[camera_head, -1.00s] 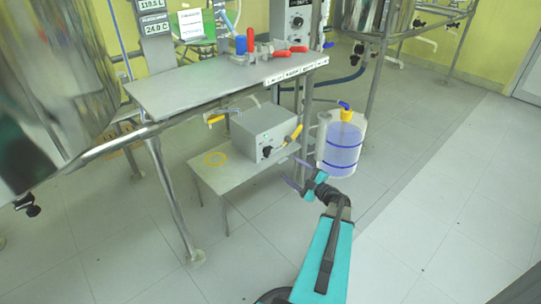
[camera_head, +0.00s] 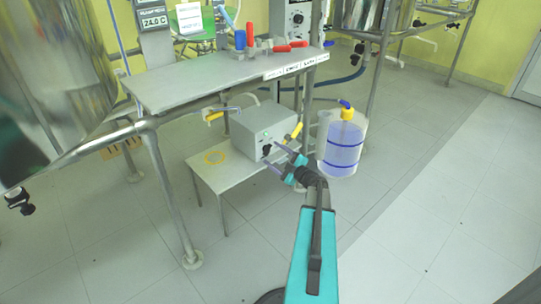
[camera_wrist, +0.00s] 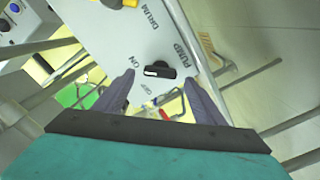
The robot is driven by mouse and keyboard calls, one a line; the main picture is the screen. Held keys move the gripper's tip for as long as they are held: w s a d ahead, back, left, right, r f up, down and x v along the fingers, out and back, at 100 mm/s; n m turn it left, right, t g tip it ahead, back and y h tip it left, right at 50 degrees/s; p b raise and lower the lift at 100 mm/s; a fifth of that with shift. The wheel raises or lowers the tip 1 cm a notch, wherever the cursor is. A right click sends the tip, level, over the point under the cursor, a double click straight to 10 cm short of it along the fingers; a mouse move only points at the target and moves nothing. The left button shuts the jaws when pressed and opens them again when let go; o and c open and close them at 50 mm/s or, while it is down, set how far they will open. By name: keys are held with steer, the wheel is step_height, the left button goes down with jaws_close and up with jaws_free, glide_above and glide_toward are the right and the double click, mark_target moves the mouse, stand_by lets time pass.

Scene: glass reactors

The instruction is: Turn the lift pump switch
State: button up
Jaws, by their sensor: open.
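The pump switch is a black knob (camera_head: 267,149) on the front of a grey box (camera_head: 248,128) that stands on a low table. In the wrist view the knob (camera_wrist: 160,70) has a white mark at its left end, with ON, OFF and PUMP lettered around it. The mark lies near the ON and OFF labels; I cannot tell which one it points at. My gripper (camera_head: 272,154) is open in front of the panel. In the wrist view its fingers (camera_wrist: 160,77) stand either side of the knob, with gaps showing.
A clear drum (camera_head: 341,150) with blue bands and a yellow cap stands right of the box. The upper shelf (camera_head: 200,82) overhangs the box. The floor at right is clear.

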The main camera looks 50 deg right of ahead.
mark_target(267, 150)
steer(key=shift+w+d+b, duration=0.1)
steer(key=shift+w+b, duration=0.25)
steer(key=shift+w, duration=1.05)
steer(key=shift+c, duration=0.4)
steer(key=c, duration=1)
